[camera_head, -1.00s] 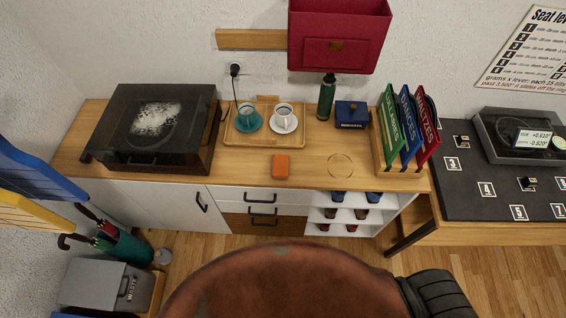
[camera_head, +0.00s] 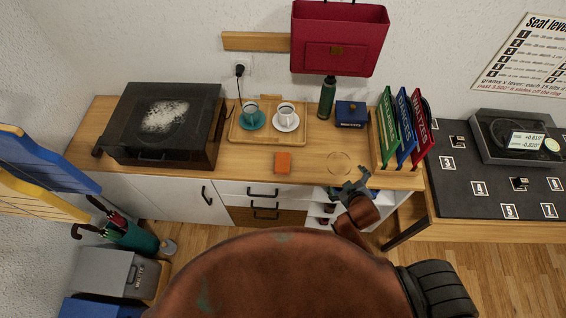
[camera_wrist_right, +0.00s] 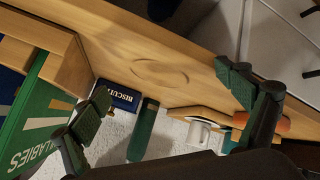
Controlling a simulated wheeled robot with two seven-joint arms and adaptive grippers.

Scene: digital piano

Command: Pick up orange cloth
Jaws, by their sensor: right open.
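The orange cloth (camera_head: 283,163) is a small folded block lying on the wooden cabinet top (camera_head: 230,160), in front of the tray. My right gripper (camera_head: 348,185) is open and empty, over the front edge of the cabinet, to the right of the cloth and apart from it. In the right wrist view my gripper (camera_wrist_right: 170,98) has its fingers wide apart, with nothing between them. An orange patch (camera_wrist_right: 283,124) there, beside one finger and partly hidden, looks like the cloth. My left gripper is not in view.
A wooden tray (camera_head: 242,137) with a teal cup (camera_head: 251,113) and white cup (camera_head: 286,114) stands behind the cloth. A green bottle (camera_head: 327,97), blue box (camera_head: 351,113) and record rack (camera_head: 376,162) stand right. A turntable (camera_head: 160,125) stands left. The top around the cloth is clear.

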